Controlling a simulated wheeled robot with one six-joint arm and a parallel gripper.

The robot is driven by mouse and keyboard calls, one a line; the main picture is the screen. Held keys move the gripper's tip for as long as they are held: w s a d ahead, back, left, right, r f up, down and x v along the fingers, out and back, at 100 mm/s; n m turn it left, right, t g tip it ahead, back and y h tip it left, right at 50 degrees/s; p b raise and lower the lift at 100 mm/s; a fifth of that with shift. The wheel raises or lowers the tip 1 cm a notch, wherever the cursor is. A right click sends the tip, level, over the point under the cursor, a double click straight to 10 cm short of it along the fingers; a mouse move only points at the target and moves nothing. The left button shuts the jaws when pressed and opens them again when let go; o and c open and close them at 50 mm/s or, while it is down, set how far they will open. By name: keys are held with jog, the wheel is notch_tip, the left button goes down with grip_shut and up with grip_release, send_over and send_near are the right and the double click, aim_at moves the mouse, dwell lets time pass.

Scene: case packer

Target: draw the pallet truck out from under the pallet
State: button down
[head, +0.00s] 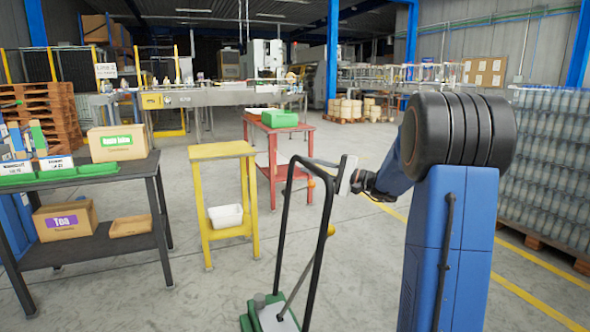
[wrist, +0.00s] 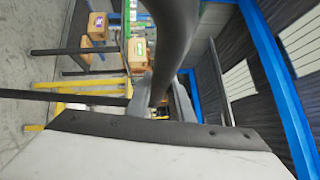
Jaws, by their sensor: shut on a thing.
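What I take for the pallet truck shows at the bottom middle of the head view: a tall black tube handle (head: 284,220) rising from a green base (head: 262,314) cut off by the frame edge. Forks are not visible. My gripper (head: 346,175) is at the upper right of the handle. In the wrist view my gripper (wrist: 160,100) has its two grey fingers on either side of a thick dark tube (wrist: 176,35), shut on it. The pallet over the truck is not in view.
A yellow stand (head: 222,152) and a red table (head: 280,128) stand beyond the handle. A dark workbench (head: 130,170) with boxes is at left. Wrapped jars on a pallet (head: 545,243) stand at right. Open floor with yellow lines lies between.

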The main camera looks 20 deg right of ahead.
jog(key=d, duration=0.8)
jog(key=shift+s, duration=0.1)
jog(key=c, duration=1.6)
grip_release()
jog(key=shift+a, duration=0.1)
jog(key=shift+o, duration=0.2)
jog(key=v, duration=1.7)
jog(key=shift+d, duration=0.2)
jog(key=shift+s, duration=0.15)
